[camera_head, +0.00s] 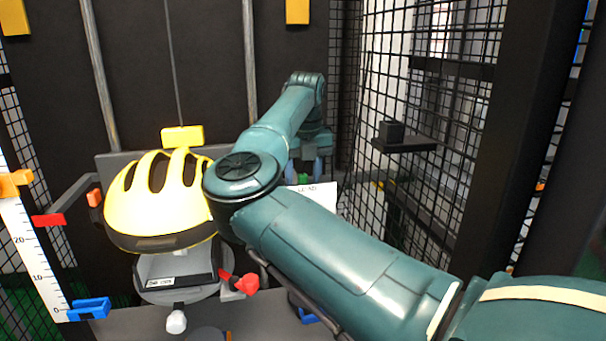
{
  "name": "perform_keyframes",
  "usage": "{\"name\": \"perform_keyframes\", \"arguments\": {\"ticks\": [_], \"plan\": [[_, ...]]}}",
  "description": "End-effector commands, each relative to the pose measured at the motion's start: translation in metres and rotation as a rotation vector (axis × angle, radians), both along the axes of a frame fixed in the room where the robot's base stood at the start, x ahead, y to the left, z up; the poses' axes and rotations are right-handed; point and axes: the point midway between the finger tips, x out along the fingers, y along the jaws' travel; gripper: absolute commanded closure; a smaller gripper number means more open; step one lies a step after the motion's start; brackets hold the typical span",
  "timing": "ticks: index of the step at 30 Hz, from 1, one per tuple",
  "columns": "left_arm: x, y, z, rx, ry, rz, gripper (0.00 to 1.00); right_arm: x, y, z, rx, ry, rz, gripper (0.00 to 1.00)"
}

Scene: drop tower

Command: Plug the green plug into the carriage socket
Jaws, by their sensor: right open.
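The right arm reaches forward across the middle, and its gripper (305,169) points down at the back, right of the yellow helmet. Its fingers are apart, one on each side of a small green piece (304,179), which looks like the green plug. I cannot tell whether they touch it. A white label plate (322,193) is just below, partly hidden by my arm. The carriage (176,277) carries the yellow helmet (158,205) on the left. I cannot make out its socket, which may be behind my arm. My left gripper is not in view.
A white scale (33,262) with orange, red and blue markers stands at far left. A red knob (247,283) sticks out beside the carriage. Black mesh walls close the right side, with a small shelf (407,145) holding a black block (390,131). Vertical rails rise behind the helmet.

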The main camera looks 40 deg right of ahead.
Motion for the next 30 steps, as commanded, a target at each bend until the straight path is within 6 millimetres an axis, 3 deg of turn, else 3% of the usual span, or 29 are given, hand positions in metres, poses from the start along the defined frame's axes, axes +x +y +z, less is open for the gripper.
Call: {"name": "perform_keyframes", "arguments": {"ticks": [8,10,24,30], "plan": [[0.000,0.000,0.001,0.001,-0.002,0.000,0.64,0.000,0.000,0.000,0.000,0.000,0.000,0.55],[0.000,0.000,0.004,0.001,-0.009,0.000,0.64,-0.001,0.000,0.008,-0.001,-0.002,0.000,0.55],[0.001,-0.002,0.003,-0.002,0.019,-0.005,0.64,-0.014,0.007,0.105,0.000,-0.002,0.000,0.55],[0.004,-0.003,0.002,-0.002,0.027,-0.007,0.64,-0.017,0.009,0.127,0.000,-0.001,0.000,0.55]]}}
